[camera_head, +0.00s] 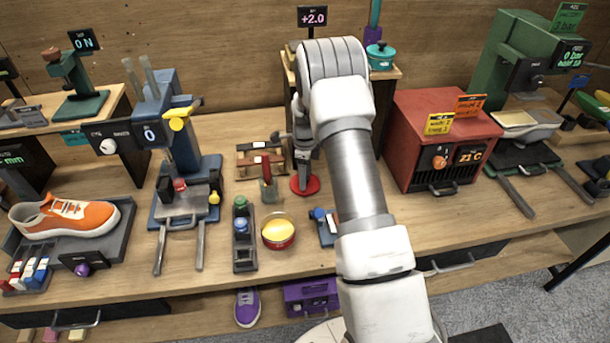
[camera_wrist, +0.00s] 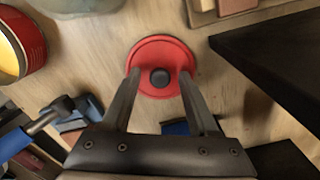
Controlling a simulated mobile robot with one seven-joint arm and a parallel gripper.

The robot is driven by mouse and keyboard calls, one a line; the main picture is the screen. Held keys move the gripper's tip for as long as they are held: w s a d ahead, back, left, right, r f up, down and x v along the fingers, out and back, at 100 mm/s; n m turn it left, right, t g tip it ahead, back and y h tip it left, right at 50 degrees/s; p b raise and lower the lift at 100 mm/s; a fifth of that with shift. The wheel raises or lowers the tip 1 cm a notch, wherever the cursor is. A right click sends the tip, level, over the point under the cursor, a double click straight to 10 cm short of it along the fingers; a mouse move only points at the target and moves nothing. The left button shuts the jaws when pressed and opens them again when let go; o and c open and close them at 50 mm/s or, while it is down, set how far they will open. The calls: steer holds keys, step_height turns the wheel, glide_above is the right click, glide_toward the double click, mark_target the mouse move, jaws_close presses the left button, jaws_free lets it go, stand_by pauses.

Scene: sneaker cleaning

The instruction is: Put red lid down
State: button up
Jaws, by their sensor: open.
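The red lid (camera_head: 305,186) is a flat round disc with a dark knob, lying on the wooden workbench in the head view. In the wrist view the red lid (camera_wrist: 162,52) lies just beyond my fingertips, its dark knob between them in the picture. My gripper (camera_wrist: 160,78) is open, its two fingers apart on either side of the knob. Whether the fingers touch the knob cannot be told. In the head view my gripper (camera_head: 302,160) is above the lid and partly hidden by my own arm.
A red tin with yellow contents (camera_head: 278,231) stands left of the lid; it also shows in the wrist view (camera_wrist: 15,50). A blue-handled tool (camera_head: 323,225) lies in front. A red oven-like machine (camera_head: 430,140) stands right. A rack with small bottles (camera_head: 243,235) is farther left.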

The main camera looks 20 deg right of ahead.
steer(key=s+a+r+n+t, duration=0.1)
steer(key=s+a+r+n, duration=0.15)
steer(key=r, duration=0.95)
steer(key=s+a+r+n, duration=0.1)
steer(key=s+r+n, duration=0.2)
steer(key=r, duration=0.9)
steer(key=s+a+r+n+t, duration=0.25)
steer(key=s+r+n, duration=0.3)
steer(key=s, duration=0.35)
steer(key=s+a+r+n+t, duration=0.1)
steer(key=s+a+r+n, duration=0.35)
steer(key=s+n, duration=0.35)
steer(key=s+a+n+t, duration=0.1)
steer(key=s+n, duration=0.4)
steer(key=s, duration=0.5)
steer(key=shift+s+f+n, duration=0.35)
steer(key=shift+f+n, duration=0.05)
steer(key=shift+f, duration=0.05)
